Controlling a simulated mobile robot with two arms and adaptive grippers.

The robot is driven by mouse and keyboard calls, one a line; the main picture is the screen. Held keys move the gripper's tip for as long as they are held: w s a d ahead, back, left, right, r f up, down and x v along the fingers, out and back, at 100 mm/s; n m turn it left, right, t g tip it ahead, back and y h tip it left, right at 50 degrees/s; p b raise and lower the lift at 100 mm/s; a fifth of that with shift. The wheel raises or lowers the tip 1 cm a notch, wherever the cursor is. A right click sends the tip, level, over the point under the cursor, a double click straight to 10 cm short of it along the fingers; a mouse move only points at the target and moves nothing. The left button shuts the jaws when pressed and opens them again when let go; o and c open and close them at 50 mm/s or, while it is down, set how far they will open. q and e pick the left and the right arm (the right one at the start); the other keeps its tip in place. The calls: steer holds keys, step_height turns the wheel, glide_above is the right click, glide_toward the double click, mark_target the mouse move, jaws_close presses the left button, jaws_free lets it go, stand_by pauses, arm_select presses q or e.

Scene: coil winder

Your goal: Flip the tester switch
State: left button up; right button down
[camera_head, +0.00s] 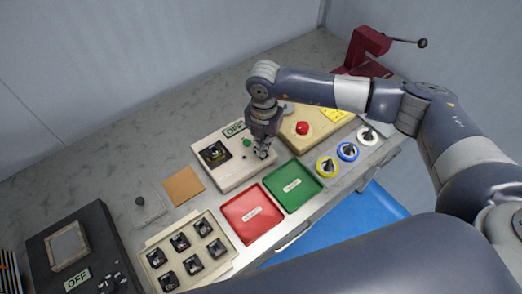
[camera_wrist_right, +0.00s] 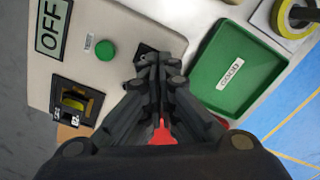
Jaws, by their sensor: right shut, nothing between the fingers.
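The tester (camera_head: 228,176) is a beige box on the workbench with an OFF display (camera_head: 234,128), a green button (camera_head: 246,143) and a dark socket holding a coil (camera_head: 215,153). The wrist view shows the same display (camera_wrist_right: 52,28), button (camera_wrist_right: 106,50) and coil socket (camera_wrist_right: 77,103). A black switch plate (camera_wrist_right: 146,48) peeks out beyond my fingertips; the switch itself is mostly hidden. My right gripper (camera_head: 262,153) is shut and empty, pointing down over the tester's right part. Its fingertips (camera_wrist_right: 155,62) overlap the plate; I cannot tell whether they touch. My left gripper is out of view.
A green tray (camera_head: 291,186) and a red tray (camera_head: 251,213) lie in front of the tester. A tan box with a red button (camera_head: 302,128) and several coloured spools (camera_head: 347,152) stand to the right.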

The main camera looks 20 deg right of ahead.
steer(key=shift+f+b, duration=1)
steer(key=shift+f, duration=0.2)
stand_by(0.7)
steer(key=shift+s+r, duration=0.1)
steer(key=shift+r+p, duration=0.75)
steer(key=shift+r, duration=0.1)
steer(key=shift+r+p, duration=1.45)
steer(key=shift+r, duration=1.15)
